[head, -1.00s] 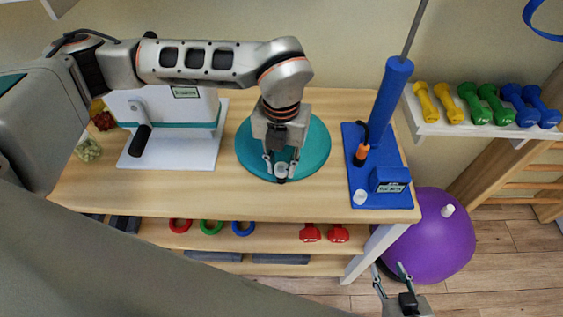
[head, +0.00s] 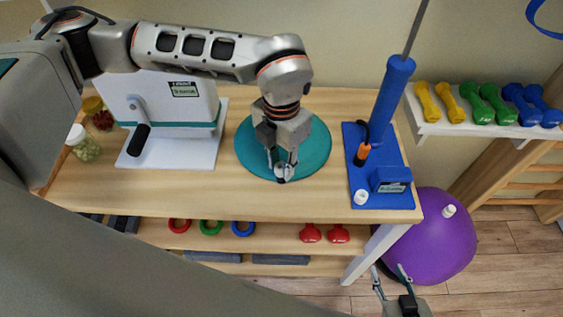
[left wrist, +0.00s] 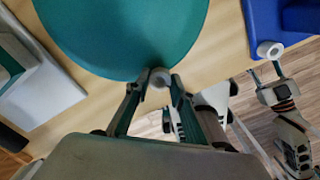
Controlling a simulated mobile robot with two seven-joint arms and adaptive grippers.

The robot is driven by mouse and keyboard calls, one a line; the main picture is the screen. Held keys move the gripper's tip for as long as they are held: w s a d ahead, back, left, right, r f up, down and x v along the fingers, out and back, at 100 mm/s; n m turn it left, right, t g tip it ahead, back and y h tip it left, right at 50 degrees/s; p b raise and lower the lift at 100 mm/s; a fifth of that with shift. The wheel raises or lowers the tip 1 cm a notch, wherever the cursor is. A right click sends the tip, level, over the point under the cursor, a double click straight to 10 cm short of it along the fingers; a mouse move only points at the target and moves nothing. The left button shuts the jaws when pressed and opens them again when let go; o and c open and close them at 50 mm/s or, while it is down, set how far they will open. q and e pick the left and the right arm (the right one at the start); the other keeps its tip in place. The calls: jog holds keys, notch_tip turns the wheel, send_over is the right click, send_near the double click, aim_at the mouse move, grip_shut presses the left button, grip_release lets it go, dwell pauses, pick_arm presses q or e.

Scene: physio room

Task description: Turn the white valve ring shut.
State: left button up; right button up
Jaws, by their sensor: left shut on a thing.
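A small white valve ring (left wrist: 160,77) sits at the near edge of the teal round cushion (head: 255,155), which lies flat on the wooden table. My left gripper (head: 282,170) points down and is shut on this ring, its fingertips on either side. The fingers hide much of the ring in the head view. In the left wrist view my left gripper (left wrist: 158,84) also has the ring between its tips. My right gripper (head: 390,270) is open and empty, low in front of the table's right end; it also shows in the left wrist view (left wrist: 266,70).
A blue pump (head: 390,100) stands right of the cushion, with a white cap-like piece (head: 360,197) on its base. A white device with a crank (head: 175,115) stands left. Jars (head: 84,142) are at far left. A purple ball (head: 430,245) rests beside the table.

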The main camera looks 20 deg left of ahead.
aim_at(282, 170)
pick_arm(q)
jog(key=shift+m, duration=0.3)
jog(key=o, duration=1.1)
jog(key=shift+c, duration=0.2)
jog(key=shift+r, duration=0.15)
notch_tip(282, 170, up, 12)
